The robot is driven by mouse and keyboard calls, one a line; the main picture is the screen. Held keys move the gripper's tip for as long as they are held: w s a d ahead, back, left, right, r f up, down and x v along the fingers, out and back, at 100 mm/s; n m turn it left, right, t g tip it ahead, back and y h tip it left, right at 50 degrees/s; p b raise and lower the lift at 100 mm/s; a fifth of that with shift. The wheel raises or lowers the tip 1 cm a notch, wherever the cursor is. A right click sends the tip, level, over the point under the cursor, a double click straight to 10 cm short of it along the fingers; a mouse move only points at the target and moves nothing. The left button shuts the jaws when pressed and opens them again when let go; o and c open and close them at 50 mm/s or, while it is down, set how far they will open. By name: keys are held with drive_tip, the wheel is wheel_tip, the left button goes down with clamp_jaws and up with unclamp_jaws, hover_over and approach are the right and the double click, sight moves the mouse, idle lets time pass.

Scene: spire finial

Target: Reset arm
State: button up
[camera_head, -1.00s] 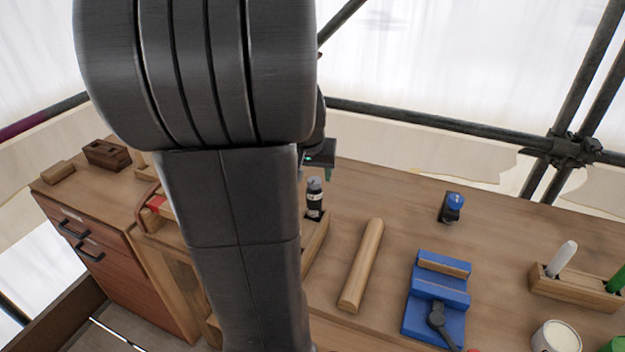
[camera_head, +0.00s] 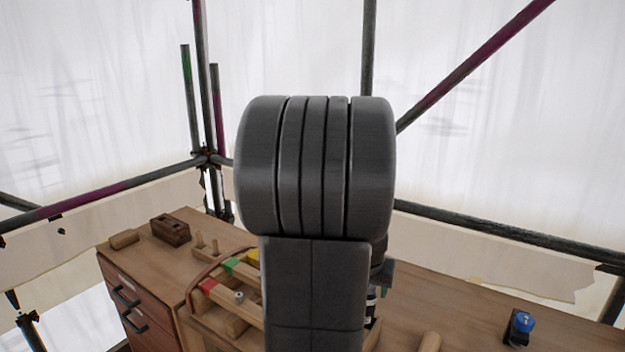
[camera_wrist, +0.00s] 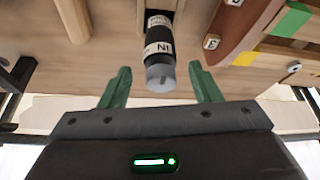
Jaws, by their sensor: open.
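My gripper (camera_wrist: 160,88) shows in the wrist view with its two green fingers apart. A black bottle-like cylinder with a white label and a grey translucent end (camera_wrist: 160,55) lies between and beyond the fingertips in that view; I see no finger touching it. In the head view my dark arm fills the middle and hides my gripper and most of this cylinder.
Drawers (camera_head: 140,300) stand at left. Scaffold poles (camera_head: 510,236) run behind the bench.

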drive_tip(key=x, duration=0.6)
drive_tip(key=shift+f, duration=0.4)
drive_tip(key=shift+r, duration=0.3)
